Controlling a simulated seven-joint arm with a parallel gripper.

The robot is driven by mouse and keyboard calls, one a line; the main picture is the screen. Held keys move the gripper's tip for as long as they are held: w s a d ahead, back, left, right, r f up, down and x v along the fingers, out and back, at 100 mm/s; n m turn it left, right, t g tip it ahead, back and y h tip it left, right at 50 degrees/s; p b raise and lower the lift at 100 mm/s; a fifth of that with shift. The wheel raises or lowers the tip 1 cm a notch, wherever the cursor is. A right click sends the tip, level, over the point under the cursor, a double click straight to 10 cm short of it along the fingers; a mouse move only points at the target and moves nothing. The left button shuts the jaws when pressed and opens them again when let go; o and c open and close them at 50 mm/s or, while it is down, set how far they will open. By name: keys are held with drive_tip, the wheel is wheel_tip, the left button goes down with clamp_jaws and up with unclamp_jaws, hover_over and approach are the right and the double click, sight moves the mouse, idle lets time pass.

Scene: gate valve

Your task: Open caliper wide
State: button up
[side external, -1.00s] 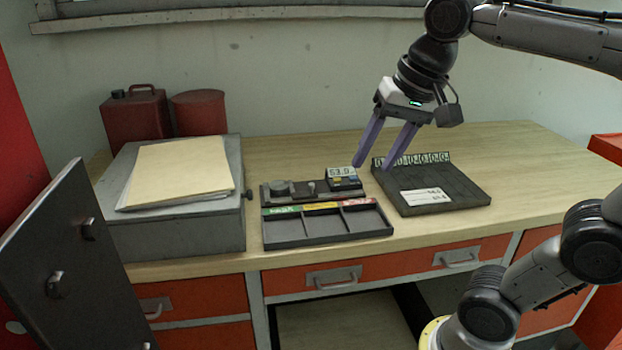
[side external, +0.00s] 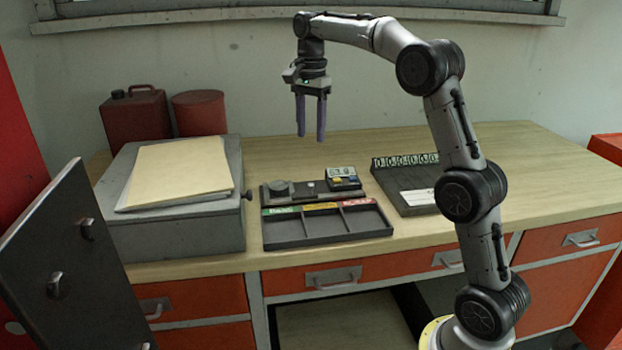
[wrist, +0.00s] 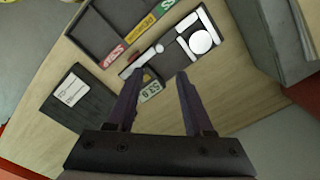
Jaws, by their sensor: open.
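The caliper device (side external: 296,190) is a dark flat base on the table with a round grey part at its left and a small block (side external: 310,185) near its middle. Its display (side external: 342,172) stands at the right end; the digits are too small to read surely. In the wrist view the round part looks white (wrist: 201,41), and the display (wrist: 151,91) shows between my fingers. My gripper (side external: 311,138) hangs above and behind the device, fingers downward, open and empty. The wrist view shows both fingers (wrist: 157,77) apart, the left one covering part of the device.
A three-compartment tray (side external: 328,222) with green, yellow and red labels sits in front of the device. A black board (side external: 400,188) with a row of digits stands to the right. A grey box (side external: 180,236) with a folder (side external: 180,172) stands left.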

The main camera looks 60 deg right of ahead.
sight(311, 184)
wheel_tip(311, 184, down, 13)
drive_tip(key=shift+f, duration=0.15)
idle(0.4)
clamp_jaws()
idle(1.3)
